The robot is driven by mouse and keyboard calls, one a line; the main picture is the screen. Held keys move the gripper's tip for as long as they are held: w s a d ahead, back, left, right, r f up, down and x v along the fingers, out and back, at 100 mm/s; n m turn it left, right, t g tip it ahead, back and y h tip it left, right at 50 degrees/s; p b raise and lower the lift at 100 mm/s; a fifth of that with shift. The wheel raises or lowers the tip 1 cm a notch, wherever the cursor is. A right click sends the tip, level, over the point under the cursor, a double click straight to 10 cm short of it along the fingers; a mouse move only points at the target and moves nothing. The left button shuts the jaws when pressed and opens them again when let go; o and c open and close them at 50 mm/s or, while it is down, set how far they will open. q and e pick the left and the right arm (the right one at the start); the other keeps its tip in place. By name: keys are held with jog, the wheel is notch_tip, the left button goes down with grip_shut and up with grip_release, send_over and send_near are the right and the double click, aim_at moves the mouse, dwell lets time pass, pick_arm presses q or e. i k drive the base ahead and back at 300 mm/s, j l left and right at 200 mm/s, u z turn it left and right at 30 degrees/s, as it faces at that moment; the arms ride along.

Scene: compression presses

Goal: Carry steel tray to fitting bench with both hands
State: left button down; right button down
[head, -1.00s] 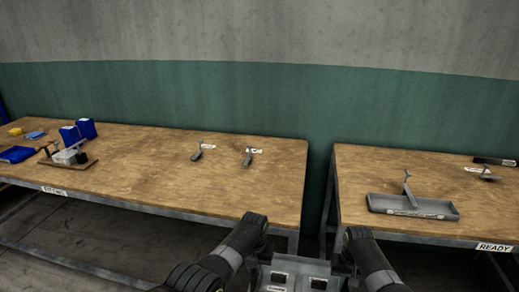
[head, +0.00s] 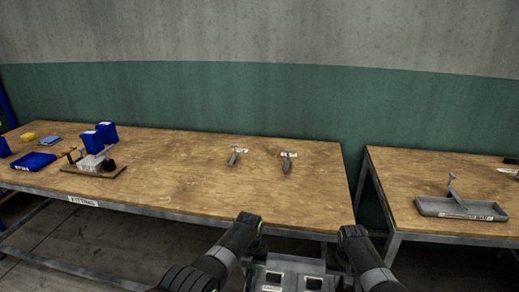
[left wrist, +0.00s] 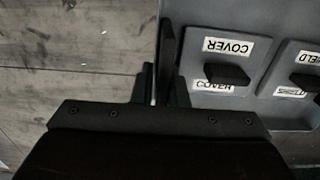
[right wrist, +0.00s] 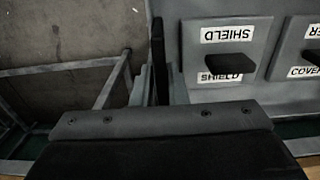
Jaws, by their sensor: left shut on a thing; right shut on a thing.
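The grey steel tray (head: 294,266) is at the bottom of the head view, in front of my body. My left gripper (left wrist: 162,85) is shut on one side wall of it, and my right gripper (right wrist: 156,85) is shut on the opposite wall. Inside lie grey plates with dark raised knobs. One is labelled COVER (left wrist: 228,46) and another SHIELD (right wrist: 228,35). The tray's near part is cut off in the head view. The fitting bench (head: 150,165), with a wooden top and a FITTING label, stands ahead and to the left. The tray is apart from it, short of its front edge.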

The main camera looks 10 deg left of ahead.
aim_at(182, 180)
jog(key=j, duration=1.15)
jog(key=k+j, duration=0.1)
jog(key=j, duration=1.1)
